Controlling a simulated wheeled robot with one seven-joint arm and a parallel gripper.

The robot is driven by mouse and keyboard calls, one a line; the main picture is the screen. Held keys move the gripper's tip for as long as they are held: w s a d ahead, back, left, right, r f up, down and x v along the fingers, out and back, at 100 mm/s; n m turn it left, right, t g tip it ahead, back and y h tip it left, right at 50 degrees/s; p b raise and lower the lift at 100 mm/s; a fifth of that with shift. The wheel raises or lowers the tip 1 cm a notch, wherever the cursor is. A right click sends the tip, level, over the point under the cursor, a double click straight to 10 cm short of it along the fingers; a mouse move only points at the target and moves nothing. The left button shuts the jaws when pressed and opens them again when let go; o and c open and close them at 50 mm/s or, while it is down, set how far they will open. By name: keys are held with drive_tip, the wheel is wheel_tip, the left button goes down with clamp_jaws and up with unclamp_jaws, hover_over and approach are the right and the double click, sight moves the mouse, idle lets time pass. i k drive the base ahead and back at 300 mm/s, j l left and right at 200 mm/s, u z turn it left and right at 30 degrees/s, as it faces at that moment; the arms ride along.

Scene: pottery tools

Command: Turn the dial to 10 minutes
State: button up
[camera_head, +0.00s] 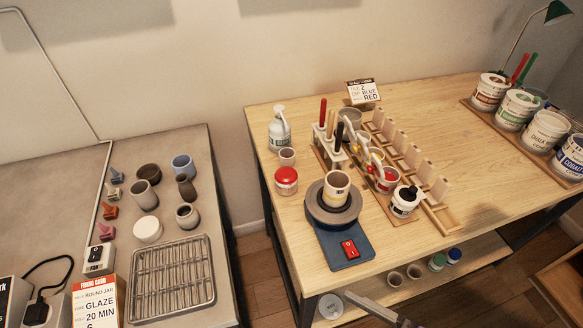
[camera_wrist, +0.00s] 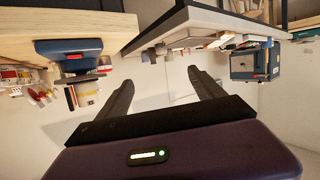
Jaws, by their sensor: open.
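No dial with readable minute marks can be made out in either view. A firing card (camera_head: 95,303) on the grey table at the left reads "GLAZE" and "20 MIN", with its lower part cut off. A small switch box (camera_head: 99,259) labelled "FAN" stands just behind it. In the wrist view, which looks upside down, a dark blue box-shaped device (camera_wrist: 250,64) is at the right by the grey table; its front is too small to read. My gripper (camera_wrist: 160,75) is open and empty, its two fingers apart and touching nothing.
The grey table (camera_head: 190,140) holds a wire rack (camera_head: 172,280) and several small pots. The wooden table (camera_head: 285,225) holds a turntable with a cup (camera_head: 336,188), a red-lidded jar (camera_head: 286,181) and glaze tubs. A floor gap (camera_head: 258,255) separates the tables.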

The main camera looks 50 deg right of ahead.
sight(285, 177)
drive_tip(key=i+j+z, duration=0.15)
drive_tip(key=j+z, duration=0.15)
drive_tip(key=j, duration=0.3)
drive_tip(key=j+z, duration=0.3)
drive_tip(key=j, duration=0.3)
drive_tip(key=i+j, duration=0.05)
